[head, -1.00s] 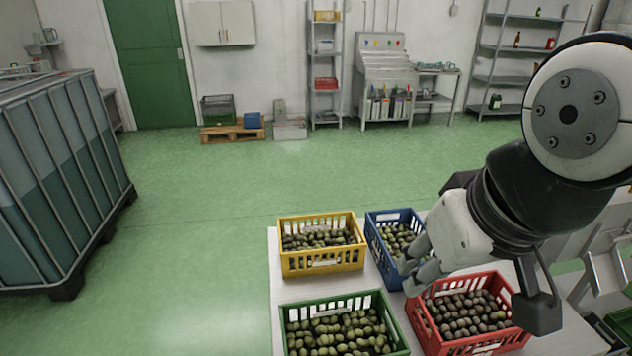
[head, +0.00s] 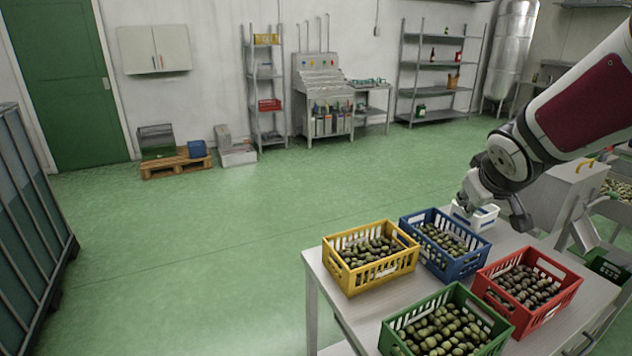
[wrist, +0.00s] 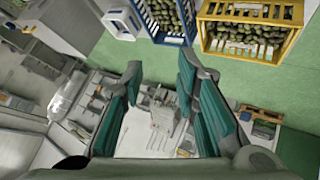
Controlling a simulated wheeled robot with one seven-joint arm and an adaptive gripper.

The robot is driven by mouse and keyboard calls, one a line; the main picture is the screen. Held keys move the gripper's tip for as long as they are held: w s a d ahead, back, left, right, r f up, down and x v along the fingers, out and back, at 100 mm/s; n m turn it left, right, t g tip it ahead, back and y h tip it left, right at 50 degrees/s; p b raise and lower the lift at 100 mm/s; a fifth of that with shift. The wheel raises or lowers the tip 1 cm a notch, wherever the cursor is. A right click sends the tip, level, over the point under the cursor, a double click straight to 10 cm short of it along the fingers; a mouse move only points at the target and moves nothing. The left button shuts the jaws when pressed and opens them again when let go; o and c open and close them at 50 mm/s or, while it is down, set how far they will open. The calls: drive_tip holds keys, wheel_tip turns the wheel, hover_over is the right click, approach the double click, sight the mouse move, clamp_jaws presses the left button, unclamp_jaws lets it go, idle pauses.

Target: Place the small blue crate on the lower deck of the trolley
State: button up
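A blue slatted crate (head: 458,262) full of olives stands on the pale table, behind the red and green crates and right of the yellow one. It also shows at the top of the wrist view (wrist: 160,36). A smaller plain blue box (head: 197,149) sits on the pallet by the back wall; I cannot tell which of the two is the small blue crate. My gripper (wrist: 160,72) is open and empty, its teal-padded fingers apart. In the head view it hangs above the table's far edge, near the blue crate. No trolley with a lower deck can be made out clearly.
Yellow (head: 352,280), green (head: 403,340) and red (head: 535,318) crates of olives share the table (head: 325,290) with a small white basket (head: 486,220). A pallet (head: 165,168) and shelves (head: 262,105) line the back. The green floor (head: 200,250) between is clear.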

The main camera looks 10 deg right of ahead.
drive_tip(key=w+d+f+n+t+y+b, duration=0.25)
drive_tip(key=w+d+f, duration=0.55)
drive_tip(key=f, duration=0.4)
drive_tip(key=t+y, duration=0.3)
drive_tip(key=y, duration=0.3)
approach(446, 258)
drive_tip(key=w+r, duration=0.3)
drive_tip(key=w, duration=0.1)
drive_tip(key=shift+g, duration=0.25)
drive_tip(key=x, duration=0.4)
drive_tip(key=b+x, duration=0.1)
drive_tip(key=x, duration=0.4)
drive_tip(key=a+b+x, duration=0.1)
drive_tip(key=x, duration=0.4)
drive_tip(key=shift+r, duration=0.15)
drive_tip(key=shift+s, duration=0.1)
clamp_jaws()
drive_tip(key=shift+r, duration=0.15)
